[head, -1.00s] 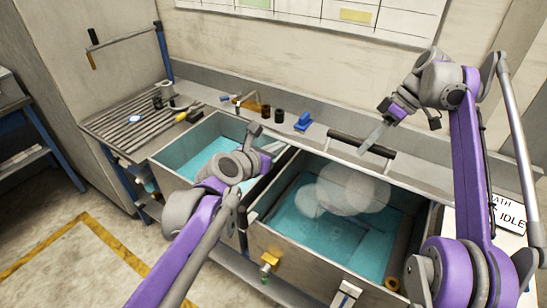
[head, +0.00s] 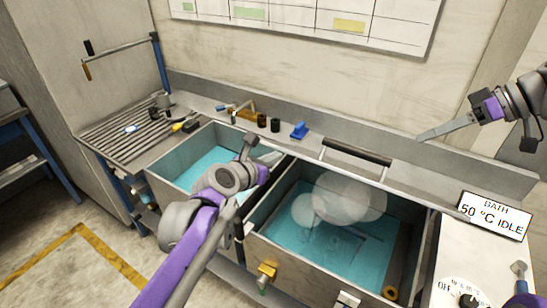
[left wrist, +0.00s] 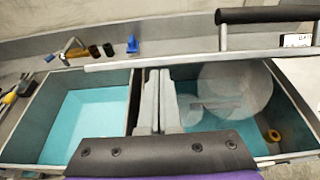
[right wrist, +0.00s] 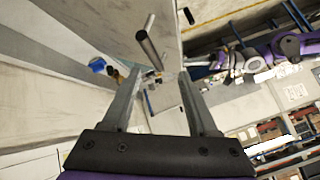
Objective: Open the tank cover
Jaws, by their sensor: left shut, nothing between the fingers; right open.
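The right-hand tank (head: 262,252) is uncovered. Blue liquid and pale vapour show inside it. A dark handle bar (head: 357,152) on two grey posts runs along its back edge; it also shows in the left wrist view (left wrist: 266,14) and the right wrist view (right wrist: 148,50). The cover's panel looks raised at the back, but I see it too edge-on to be sure. My right gripper (head: 420,137) is open and empty, right of the handle and apart from it. My left gripper (left wrist: 155,74) is shut and empty, above the wall between the tanks.
A left-hand tank (head: 157,182) with blue liquid stands beside a slatted drainboard (head: 110,135). A blue item (head: 299,131) and dark jars (head: 275,125) stand on the back ledge. A "BATH 50 °C IDLE" sign (head: 495,215) and a dial (head: 467,300) are at right.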

